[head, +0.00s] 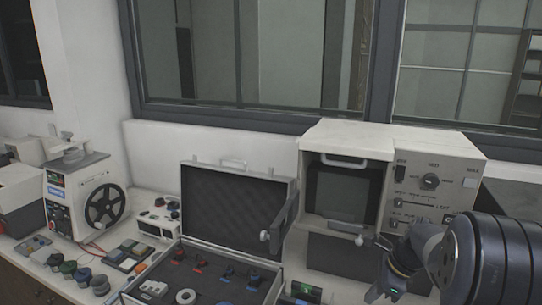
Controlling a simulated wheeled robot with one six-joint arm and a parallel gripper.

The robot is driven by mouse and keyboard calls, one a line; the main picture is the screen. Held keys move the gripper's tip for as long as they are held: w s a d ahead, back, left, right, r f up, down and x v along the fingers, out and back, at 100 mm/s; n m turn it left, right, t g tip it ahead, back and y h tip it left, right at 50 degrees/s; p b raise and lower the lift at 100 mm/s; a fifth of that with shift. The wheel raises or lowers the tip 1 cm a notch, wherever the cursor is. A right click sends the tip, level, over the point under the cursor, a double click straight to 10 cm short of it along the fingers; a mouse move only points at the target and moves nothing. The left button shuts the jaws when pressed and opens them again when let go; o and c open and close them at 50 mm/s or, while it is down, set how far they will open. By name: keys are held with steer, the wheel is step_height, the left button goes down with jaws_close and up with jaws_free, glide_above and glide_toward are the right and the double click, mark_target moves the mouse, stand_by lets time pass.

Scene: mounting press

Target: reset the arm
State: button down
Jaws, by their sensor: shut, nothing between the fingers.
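My arm reaches in from the lower right, its dark round link large in the corner. My gripper (384,293) is low in the picture, in front of the white boxy machine (349,136), with a small green light on its body. It is shut with nothing held. The white machine has a dark window, a handle above it, and a panel with a knob and sliders on its right. A dark lever arm (284,217) with a pale knob stands at its left side.
An open case (238,169) with small tools in dark foam lies left of the white machine. Further left are a machine with a black handwheel (104,206), a small white device (160,219) and several small round pieces. A window runs behind the bench.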

steer(key=shift+b+x, duration=3.95)
steer(key=shift+x, duration=0.8)
steer(key=shift+r, duration=0.1)
